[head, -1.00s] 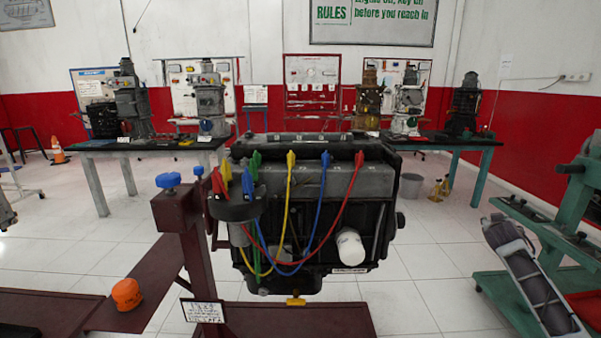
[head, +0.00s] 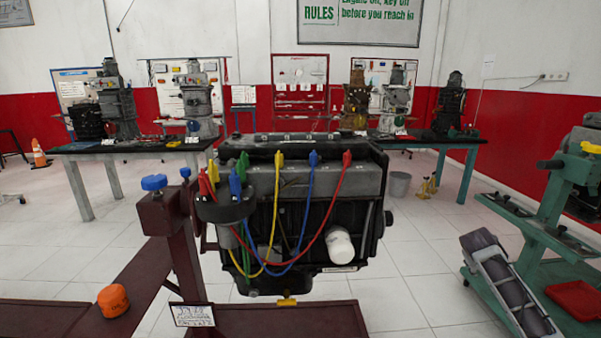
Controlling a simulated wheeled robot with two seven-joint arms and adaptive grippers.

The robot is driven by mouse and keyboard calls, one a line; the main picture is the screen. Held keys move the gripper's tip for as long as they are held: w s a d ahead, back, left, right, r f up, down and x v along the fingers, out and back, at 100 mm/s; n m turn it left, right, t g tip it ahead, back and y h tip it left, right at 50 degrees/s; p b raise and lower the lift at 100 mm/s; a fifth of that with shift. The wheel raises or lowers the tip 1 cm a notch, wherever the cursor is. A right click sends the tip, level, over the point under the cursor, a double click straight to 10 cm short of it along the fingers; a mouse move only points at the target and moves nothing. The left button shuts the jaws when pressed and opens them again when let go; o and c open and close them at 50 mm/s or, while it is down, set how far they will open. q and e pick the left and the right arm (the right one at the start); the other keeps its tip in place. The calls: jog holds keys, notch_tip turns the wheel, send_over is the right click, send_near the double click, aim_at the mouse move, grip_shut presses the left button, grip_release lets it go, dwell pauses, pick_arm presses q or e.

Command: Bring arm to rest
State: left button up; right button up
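The engine trainer (head: 300,183) hangs on a dark red stand (head: 187,245) in the middle of the head view. Coloured leads run from its black distributor cap (head: 226,211) to the top of the block. A white oil filter (head: 340,245) is on its front side. Neither of my grippers shows in this view, and no part of my arms can be made out.
A green stand (head: 560,200) with a grey cylindrical part (head: 505,280) and a red tray (head: 577,299) is at the right. Workbenches (head: 460,144) line the back. White floor is clear between.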

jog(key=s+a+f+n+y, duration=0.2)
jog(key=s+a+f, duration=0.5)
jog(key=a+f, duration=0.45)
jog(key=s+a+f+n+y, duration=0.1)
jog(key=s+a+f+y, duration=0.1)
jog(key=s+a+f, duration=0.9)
pick_arm(q)
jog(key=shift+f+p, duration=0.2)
jog(key=shift+p, duration=0.3)
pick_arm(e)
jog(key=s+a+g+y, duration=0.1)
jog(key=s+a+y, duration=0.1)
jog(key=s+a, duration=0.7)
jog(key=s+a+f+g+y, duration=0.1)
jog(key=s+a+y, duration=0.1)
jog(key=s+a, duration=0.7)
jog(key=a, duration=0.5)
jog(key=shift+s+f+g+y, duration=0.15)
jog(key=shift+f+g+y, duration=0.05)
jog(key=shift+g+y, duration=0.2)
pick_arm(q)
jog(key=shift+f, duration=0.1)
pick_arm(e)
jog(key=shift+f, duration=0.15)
